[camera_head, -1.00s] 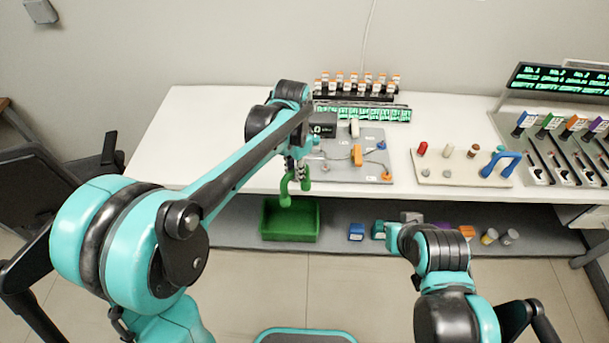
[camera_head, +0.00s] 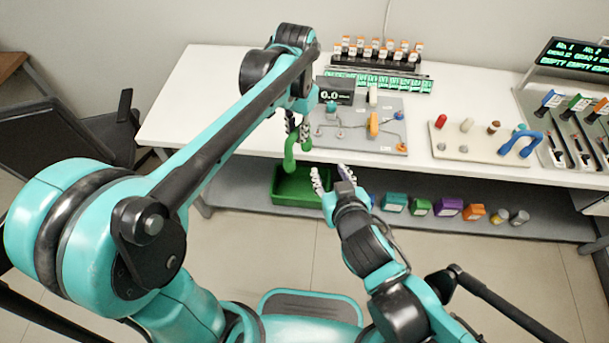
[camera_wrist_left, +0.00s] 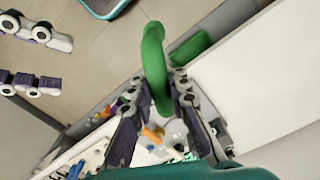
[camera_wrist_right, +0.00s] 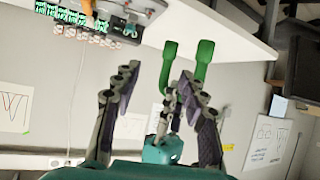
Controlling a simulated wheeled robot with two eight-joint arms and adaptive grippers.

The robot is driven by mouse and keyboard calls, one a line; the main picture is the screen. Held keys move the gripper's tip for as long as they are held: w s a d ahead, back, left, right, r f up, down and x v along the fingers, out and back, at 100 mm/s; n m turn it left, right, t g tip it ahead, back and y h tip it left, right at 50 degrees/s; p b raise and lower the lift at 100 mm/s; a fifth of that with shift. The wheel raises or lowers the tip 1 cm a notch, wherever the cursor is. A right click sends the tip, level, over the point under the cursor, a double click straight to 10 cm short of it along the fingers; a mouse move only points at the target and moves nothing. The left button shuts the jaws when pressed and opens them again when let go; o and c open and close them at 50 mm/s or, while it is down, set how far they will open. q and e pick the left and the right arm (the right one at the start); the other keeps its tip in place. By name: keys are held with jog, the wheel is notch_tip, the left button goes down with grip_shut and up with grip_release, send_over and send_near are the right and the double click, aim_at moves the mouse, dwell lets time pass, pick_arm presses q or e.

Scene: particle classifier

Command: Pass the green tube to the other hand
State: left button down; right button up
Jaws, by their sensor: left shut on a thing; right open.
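The green tube (camera_head: 290,155) is a bent, hook-like tube hanging below my left gripper (camera_head: 298,128) in front of the table edge. In the left wrist view the tube (camera_wrist_left: 154,60) runs between the fingers of my left gripper (camera_wrist_left: 160,90), which is shut on it. My right gripper (camera_head: 328,182) is open and empty, lower and to the right of the tube, apart from it in the head view. In the right wrist view, two ends of the tube (camera_wrist_right: 169,58) show beyond the open fingers of my right gripper (camera_wrist_right: 158,90), nearer the right finger.
A green bin (camera_head: 283,200) sits on the lower shelf behind the tube, with several coloured containers (camera_head: 448,209) to its right. On the white table (camera_head: 215,95) stand a grey board (camera_head: 380,140), a beige peg board (camera_head: 470,150) with a blue tube, and racks of vials (camera_head: 375,60).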

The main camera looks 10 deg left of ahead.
jog(key=n+y, duration=0.1)
jog(key=y, duration=0.1)
send_near(292, 156)
jog(key=shift+t, duration=0.3)
jog(key=shift+x, duration=5.8)
jog(key=shift+s+a+f, duration=0.15)
grip_shut()
pick_arm(q)
jog(key=c, duration=1.4)
grip_release()
jog(key=shift+o, duration=0.2)
